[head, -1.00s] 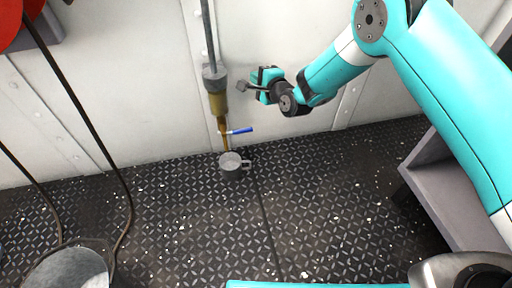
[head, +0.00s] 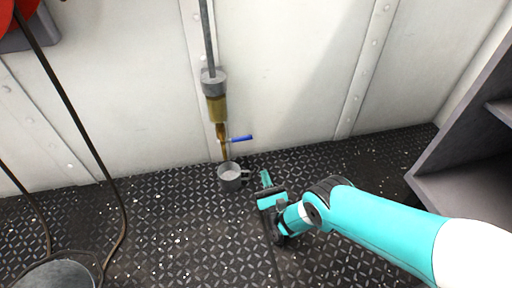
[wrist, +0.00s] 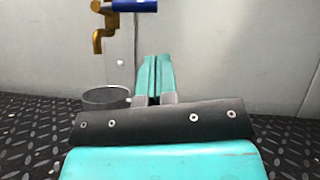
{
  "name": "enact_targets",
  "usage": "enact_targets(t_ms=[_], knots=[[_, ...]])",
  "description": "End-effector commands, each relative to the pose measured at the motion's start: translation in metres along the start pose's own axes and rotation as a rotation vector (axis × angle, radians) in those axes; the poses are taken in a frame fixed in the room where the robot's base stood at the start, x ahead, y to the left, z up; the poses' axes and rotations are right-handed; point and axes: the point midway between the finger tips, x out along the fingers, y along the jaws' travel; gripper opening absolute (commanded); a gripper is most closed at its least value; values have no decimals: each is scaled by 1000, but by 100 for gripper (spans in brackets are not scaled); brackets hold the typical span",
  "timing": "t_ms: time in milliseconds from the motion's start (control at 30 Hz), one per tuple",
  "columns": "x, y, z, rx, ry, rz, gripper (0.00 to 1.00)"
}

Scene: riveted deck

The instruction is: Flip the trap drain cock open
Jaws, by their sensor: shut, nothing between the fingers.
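The trap (head: 217,105) has a grey top and an amber bowl and hangs on a vertical pipe at the wall. Below it is the brass drain cock (head: 221,131), also in the wrist view (wrist: 104,30). Its blue lever (head: 241,138) sticks out to the right, crosswise to the pipe; in the wrist view the lever (wrist: 134,5) is cut by the top edge. A grey mug (head: 229,179) stands on the deck under the spout; no stream shows in the wrist view. My gripper (head: 265,178) is shut and empty, low, right of the mug, with its fingertips (wrist: 154,75) below the lever.
A grey shelf unit (head: 465,150) stands at the right. Dark hoses (head: 72,110) and a metal bucket (head: 55,276) are at the left. The pale riveted wall (head: 285,70) is close behind the trap. The deck between bucket and mug is clear.

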Motion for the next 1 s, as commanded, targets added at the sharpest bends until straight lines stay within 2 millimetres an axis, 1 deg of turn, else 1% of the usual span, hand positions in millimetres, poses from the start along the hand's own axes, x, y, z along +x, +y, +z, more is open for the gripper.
enact_targets(t_ms=[167,267,433,500,567,600,733,1000], knots=[[1,0,-1,-2,1,0,0],[6,1,-3,-3,0,0,0],[24,1,-5,-4,-1,0,0],[40,1,-5,-3,-4,-2,0],[52,1,-6,-4,-2,0,0],[51,2,-8,-4,1,1,0],[59,2,-9,-4,1,1,0],[71,1,-6,-4,1,0,0]])
